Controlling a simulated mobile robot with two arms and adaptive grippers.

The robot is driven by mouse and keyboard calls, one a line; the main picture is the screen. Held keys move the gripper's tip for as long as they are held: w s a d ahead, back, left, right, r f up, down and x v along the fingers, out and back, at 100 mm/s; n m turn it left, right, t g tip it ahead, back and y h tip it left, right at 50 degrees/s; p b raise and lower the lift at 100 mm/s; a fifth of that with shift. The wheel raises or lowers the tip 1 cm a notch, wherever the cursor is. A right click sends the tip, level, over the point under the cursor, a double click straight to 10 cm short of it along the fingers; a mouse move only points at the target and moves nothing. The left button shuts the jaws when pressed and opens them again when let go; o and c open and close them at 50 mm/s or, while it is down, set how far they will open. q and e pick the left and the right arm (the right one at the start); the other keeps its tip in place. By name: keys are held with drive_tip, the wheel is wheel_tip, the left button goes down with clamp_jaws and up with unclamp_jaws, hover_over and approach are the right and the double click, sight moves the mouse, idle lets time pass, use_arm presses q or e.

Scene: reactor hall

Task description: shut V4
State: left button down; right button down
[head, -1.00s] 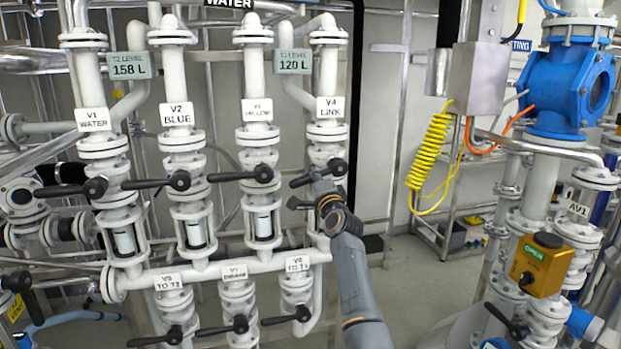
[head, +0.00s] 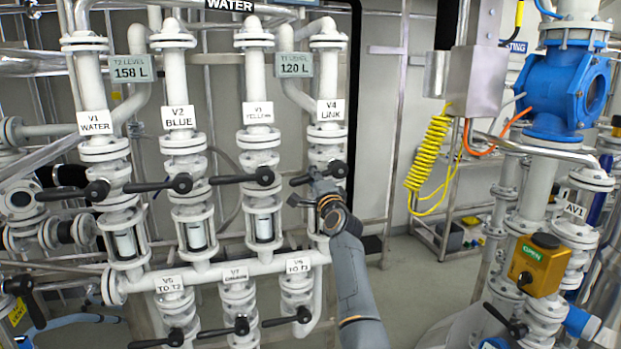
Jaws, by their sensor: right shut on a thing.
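The V4 valve, with its white label V4 LINK (head: 330,110), is on the rightmost upper pipe of the white manifold in the head view. Its black lever (head: 302,180) points left and lies roughly level across the pipe. My right gripper (head: 318,186) is at the V4 hub and is shut on the lever, its arm coming up from below. The wrist partly hides the valve body and the pipe below it. My left gripper is not in view.
Black levers of V3 (head: 243,177), V2 (head: 160,184) and V1 (head: 75,191) lie to the left, all near level. Lower valves with levers sit beneath. A T1 display (head: 294,65) reads 120 L. Open floor lies right of my arm.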

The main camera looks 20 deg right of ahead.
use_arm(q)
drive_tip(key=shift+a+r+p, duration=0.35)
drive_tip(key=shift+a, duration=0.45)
use_arm(e)
drive_tip(key=shift+r+m, duration=0.35)
drive_tip(key=shift+m, duration=0.45)
idle(1.2)
drive_tip(key=c, duration=1.6)
unclamp_jaws()
drive_tip(key=o, duration=0.3)
drive_tip(key=shift+s+d+r, duration=0.1)
drive_tip(key=shift+s+r, duration=0.05)
drive_tip(key=shift+s, duration=0.15)
drive_tip(key=shift+o, duration=0.5)
drive_tip(key=shift+s+r, duration=0.3)
drive_tip(key=shift+s, duration=0.1)
drive_tip(key=shift+w+f, duration=0.15)
drive_tip(key=shift+w, duration=0.1)
drive_tip(key=shift+s+a+f, duration=0.15)
drive_tip(key=shift+s+a, duration=0.05)
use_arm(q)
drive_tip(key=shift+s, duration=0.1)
use_arm(e)
drive_tip(key=v, duration=1.1)
drive_tip(key=shift+s, duration=0.45)
